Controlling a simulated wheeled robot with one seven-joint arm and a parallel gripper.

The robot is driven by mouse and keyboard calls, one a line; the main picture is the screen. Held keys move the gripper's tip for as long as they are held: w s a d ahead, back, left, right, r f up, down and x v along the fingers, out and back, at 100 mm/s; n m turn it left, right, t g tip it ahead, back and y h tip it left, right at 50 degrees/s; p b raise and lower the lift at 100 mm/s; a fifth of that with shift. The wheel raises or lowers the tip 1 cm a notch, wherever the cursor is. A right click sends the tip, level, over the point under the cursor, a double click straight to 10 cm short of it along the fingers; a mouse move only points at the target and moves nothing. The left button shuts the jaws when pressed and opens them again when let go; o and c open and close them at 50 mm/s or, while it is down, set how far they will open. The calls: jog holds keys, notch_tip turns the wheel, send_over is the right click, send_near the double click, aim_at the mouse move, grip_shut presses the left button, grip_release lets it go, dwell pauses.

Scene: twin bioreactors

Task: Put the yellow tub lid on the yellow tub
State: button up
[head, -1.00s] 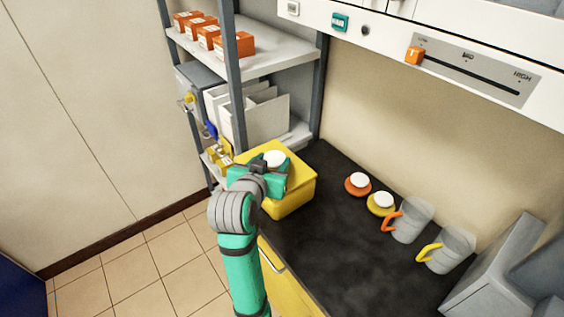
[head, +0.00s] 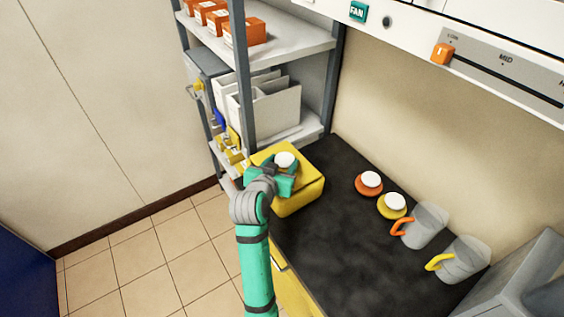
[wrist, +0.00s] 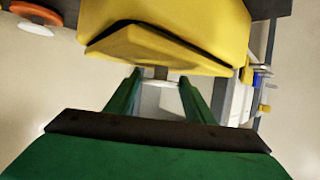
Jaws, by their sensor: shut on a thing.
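The yellow tub (head: 308,195) stands at the far left corner of the dark counter, beside the shelf rack. The yellow tub lid (head: 262,153) is over its top. My gripper (head: 284,170) is at the lid's white knob (head: 285,159), which shows between my two green fingers in the wrist view (wrist: 160,83). My gripper is shut on the lid's knob. In the wrist view a dark gap shows between the lid (wrist: 150,50) and the tub (wrist: 205,20), so the lid does not look flush there. My gripper and arm hide part of the lid in the head view.
An orange lid (head: 369,188) and a small yellow lid (head: 392,211), both white-knobbed, lie right of the tub. Two clear jugs, orange-handled (head: 426,225) and yellow-handled (head: 462,260), stand further right. The shelf rack (head: 240,80) rises behind the tub. The counter's front middle (head: 340,255) is bare.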

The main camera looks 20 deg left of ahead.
jog(key=shift+d, duration=0.15)
jog(key=shift+f, duration=0.1)
jog(key=o, duration=1.1)
jog(key=shift+o, duration=0.2)
jog(key=shift+a, duration=0.2)
jog(key=v, duration=1.2)
